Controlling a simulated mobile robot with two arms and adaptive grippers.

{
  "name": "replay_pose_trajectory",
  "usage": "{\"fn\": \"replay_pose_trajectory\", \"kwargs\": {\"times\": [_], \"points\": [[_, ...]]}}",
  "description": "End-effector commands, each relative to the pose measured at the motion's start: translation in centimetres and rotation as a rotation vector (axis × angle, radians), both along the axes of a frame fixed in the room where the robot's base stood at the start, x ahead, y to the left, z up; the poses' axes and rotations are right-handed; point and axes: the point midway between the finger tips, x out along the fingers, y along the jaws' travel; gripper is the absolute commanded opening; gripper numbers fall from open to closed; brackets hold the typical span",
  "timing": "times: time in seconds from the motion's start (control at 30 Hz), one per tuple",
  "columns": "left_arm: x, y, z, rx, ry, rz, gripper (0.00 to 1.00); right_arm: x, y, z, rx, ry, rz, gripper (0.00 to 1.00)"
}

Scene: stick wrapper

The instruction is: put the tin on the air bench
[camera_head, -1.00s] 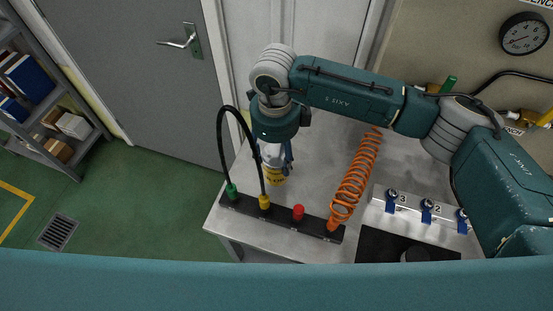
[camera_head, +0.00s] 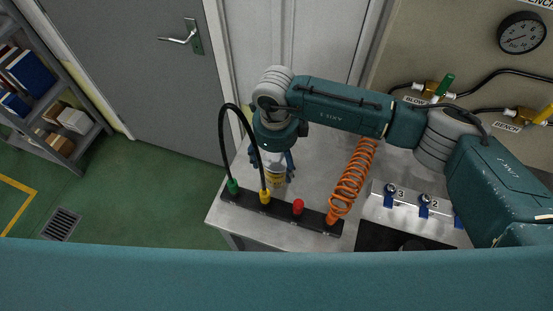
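The tin (camera_head: 275,178), white and yellow with dark print, stands upright on the left part of the grey air bench (camera_head: 314,177), just behind the black manifold strip. My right gripper (camera_head: 272,162) points down over the tin, with its blue fingers spread to either side of the tin's top. It looks open; whether a finger touches the tin cannot be told. My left gripper is not in view.
The black strip (camera_head: 317,219) carries a looped black hose (camera_head: 221,133), a red cap (camera_head: 298,207) and a coiled orange hose (camera_head: 352,180). A numbered panel with blue valves (camera_head: 425,204) stands at the right. A door and shelf are at the left.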

Motion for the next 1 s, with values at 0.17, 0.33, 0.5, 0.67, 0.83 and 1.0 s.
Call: {"fn": "replay_pose_trajectory", "kwargs": {"times": [0.17,0.33,0.5,0.67,0.83,1.0], "points": [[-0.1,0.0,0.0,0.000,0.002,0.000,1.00,0.0,0.0,0.0,0.000,0.000,0.000,0.76],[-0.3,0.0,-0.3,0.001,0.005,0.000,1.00,0.1,0.0,0.7,0.000,-0.002,0.000,0.76],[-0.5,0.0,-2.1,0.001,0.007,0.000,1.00,0.2,0.1,3.7,0.001,-0.006,0.002,0.76],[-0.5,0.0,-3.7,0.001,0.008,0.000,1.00,0.1,0.1,7.2,0.001,-0.007,0.002,0.76],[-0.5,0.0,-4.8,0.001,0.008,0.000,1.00,0.1,0.1,10.3,0.000,-0.004,0.000,0.76],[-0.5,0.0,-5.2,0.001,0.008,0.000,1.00,0.0,0.1,11.9,0.000,-0.001,0.000,0.76]]}}
